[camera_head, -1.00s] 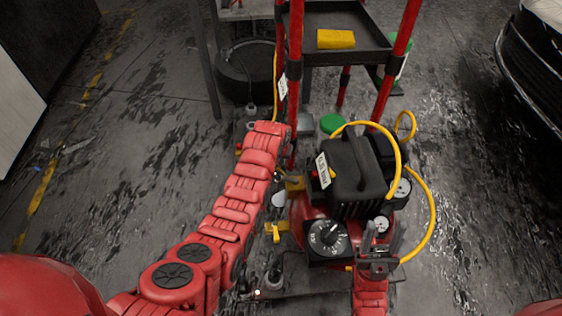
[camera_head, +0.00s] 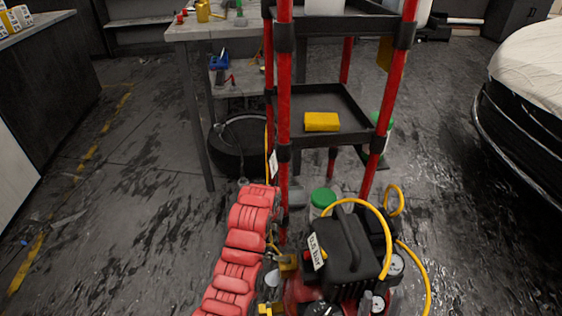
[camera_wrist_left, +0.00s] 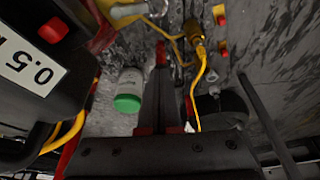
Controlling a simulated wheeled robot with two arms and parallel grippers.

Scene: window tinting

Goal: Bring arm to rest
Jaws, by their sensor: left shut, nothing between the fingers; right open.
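My left arm rises red and segmented from the bottom of the head view, left of the air compressor (camera_head: 342,248). Its far end is near the foot of the red-posted cart; the fingers are not clear there. In the left wrist view my left gripper (camera_wrist_left: 161,55) is shut and empty, above the floor. A green-lidded white container (camera_wrist_left: 128,92) is left of its fingers there, and the compressor (camera_wrist_left: 28,88) with its 0.5 label is at the left edge. I cannot make out my right gripper at the bottom of the head view.
The shelf cart (camera_head: 343,130) carries a yellow sponge (camera_head: 321,121). A workbench (camera_head: 197,27) and a tire (camera_head: 240,147) are behind it. A yellow hose (camera_head: 424,277) curves right of the compressor. A covered car (camera_head: 535,75) is at the right. Floor at the left is open.

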